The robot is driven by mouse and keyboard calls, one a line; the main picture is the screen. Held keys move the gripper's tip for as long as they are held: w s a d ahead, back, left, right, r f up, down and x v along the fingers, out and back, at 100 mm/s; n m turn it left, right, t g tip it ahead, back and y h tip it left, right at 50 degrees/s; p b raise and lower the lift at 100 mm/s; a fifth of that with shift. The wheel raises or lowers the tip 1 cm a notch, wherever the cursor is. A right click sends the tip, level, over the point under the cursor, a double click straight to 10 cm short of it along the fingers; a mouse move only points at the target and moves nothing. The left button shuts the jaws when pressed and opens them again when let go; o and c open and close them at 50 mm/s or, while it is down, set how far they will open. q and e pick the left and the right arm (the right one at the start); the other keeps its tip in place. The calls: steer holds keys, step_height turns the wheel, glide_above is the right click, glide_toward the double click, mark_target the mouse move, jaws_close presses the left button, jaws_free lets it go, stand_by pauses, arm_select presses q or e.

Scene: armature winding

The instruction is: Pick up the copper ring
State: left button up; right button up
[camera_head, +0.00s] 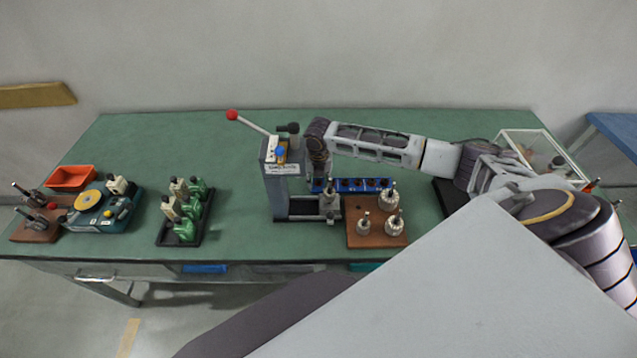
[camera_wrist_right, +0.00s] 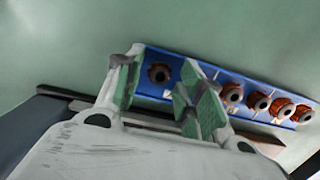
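A blue tray (camera_head: 344,185) holds a row of copper rings, partly hidden behind the press in the head view. In the right wrist view the tray (camera_wrist_right: 147,88) runs across the upper part. One copper ring (camera_wrist_right: 158,74) sits alone at its left end, showing in the gap between my right fingers. Several more copper rings (camera_wrist_right: 232,94) sit farther right, past the right-hand finger. My right gripper (camera_wrist_right: 163,88) is open, with green pads, and nothing is held. In the head view its wrist is beside the press and its fingertips are hidden. My left gripper is not in view.
A press (camera_head: 280,185) with a red-knobbed lever stands close left of my right wrist. A brown board (camera_head: 375,233) with metal parts lies in front of the tray. A black tray with green parts (camera_head: 186,210) stands left. The bench is clear behind it.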

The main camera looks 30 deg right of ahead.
steer(key=c, duration=0.6)
steer(key=shift+r, duration=0.15)
steer(key=shift+r, duration=4.85)
